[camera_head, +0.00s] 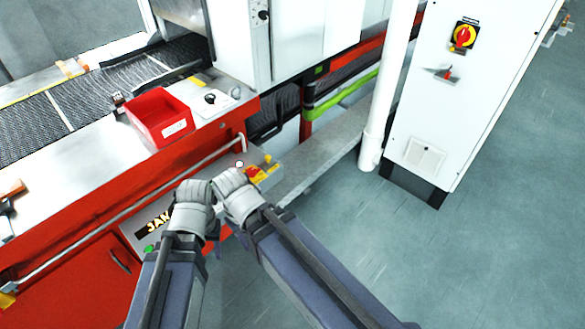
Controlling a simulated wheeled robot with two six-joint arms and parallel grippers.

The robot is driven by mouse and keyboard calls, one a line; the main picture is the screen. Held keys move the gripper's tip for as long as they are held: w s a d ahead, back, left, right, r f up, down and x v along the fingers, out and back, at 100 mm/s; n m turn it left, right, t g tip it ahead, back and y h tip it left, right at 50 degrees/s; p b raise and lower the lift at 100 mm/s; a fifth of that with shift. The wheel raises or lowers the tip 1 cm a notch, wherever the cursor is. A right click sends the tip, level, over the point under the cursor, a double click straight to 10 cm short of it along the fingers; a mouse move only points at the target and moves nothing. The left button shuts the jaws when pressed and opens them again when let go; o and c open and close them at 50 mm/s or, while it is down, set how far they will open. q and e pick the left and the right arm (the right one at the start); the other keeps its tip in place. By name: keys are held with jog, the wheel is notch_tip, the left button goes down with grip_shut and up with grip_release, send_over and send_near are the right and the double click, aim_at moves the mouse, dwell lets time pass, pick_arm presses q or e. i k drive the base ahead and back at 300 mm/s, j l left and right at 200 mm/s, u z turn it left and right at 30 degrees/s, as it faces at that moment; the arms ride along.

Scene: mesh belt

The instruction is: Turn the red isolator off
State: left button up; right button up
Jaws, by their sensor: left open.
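A red rotary isolator knob on a yellow plate (463,36) is on the upper front of the white cabinet at the upper right. A second red and yellow control (256,173) is on the red machine's near end, just beyond my grippers and partly hidden; I cannot tell its type. My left gripper (195,194) is open, low in front of the machine's front panel. My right gripper (232,186) is close beside it, near the second control; its fingers are hidden from above. Both grippers are far from the cabinet knob.
A red bin (159,117) stands on the machine's top by the mesh belt (90,92). A metal rail (130,208) runs along the machine's front. A white pipe (388,90) stands left of the white cabinet (435,115). The grey floor (500,240) is clear at right.

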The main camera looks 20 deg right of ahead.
aim_at(251, 172)
jog(key=z, duration=0.35)
jog(key=i+l+u, duration=0.1)
jog(key=i+l, duration=0.75)
jog(key=l, duration=0.15)
